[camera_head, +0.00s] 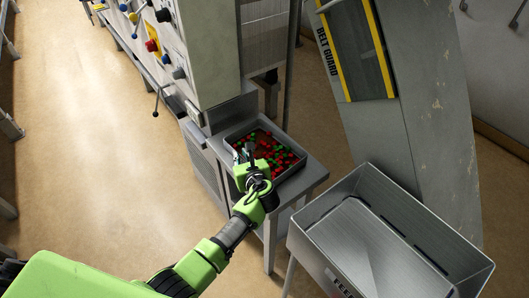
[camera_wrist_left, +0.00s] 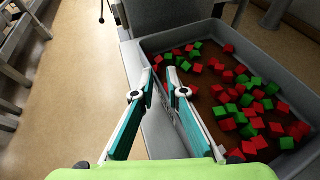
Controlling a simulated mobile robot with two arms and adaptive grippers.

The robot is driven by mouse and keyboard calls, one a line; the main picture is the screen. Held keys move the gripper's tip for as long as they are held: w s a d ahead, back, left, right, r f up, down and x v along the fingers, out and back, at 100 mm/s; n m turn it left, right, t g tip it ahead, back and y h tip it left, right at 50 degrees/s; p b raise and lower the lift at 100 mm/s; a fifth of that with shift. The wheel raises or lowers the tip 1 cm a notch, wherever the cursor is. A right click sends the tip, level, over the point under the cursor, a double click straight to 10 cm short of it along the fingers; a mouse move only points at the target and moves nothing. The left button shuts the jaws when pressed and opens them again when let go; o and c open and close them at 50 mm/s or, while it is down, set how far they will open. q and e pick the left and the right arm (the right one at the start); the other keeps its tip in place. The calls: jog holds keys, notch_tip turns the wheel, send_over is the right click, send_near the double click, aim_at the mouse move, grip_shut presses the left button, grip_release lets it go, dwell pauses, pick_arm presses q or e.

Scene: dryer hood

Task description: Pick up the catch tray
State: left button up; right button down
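The catch tray (camera_head: 291,172) is a dark grey rectangular tray filled with red and green cubes, standing on a grey metal stand beside the machine. It also shows in the left wrist view (camera_wrist_left: 270,43), with its left wall running down the middle. My left gripper (camera_head: 243,151) is at the tray's left side. In the left wrist view its two fingers (camera_wrist_left: 162,74) have a gap between the tips, and the tray's left wall appears in line with that gap. I cannot tell whether either finger touches the wall. My right gripper is not in view.
A large empty-looking metal bin (camera_head: 360,185) marked with lettering stands at the lower right. A sloped grey panel labelled belt guard (camera_head: 358,50) rises behind it. The machine column (camera_head: 208,60) stands close behind the tray. Open tan floor (camera_head: 80,150) lies to the left.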

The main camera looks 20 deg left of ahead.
pick_arm(q)
jog(key=shift+r, duration=0.1)
grip_shut()
jog(key=shift+r, duration=0.3)
notch_tip(320, 180, up, 2)
jog(key=shift+w+r, duration=0.1)
jog(key=shift+r, duration=0.1)
jog(key=s+a+r, duration=0.7)
jog(key=s+r, duration=0.3)
jog(key=s, duration=0.2)
jog(key=shift+s+p, duration=0.15)
jog(key=shift+p, duration=0.15)
jog(key=shift+d+f, duration=0.1)
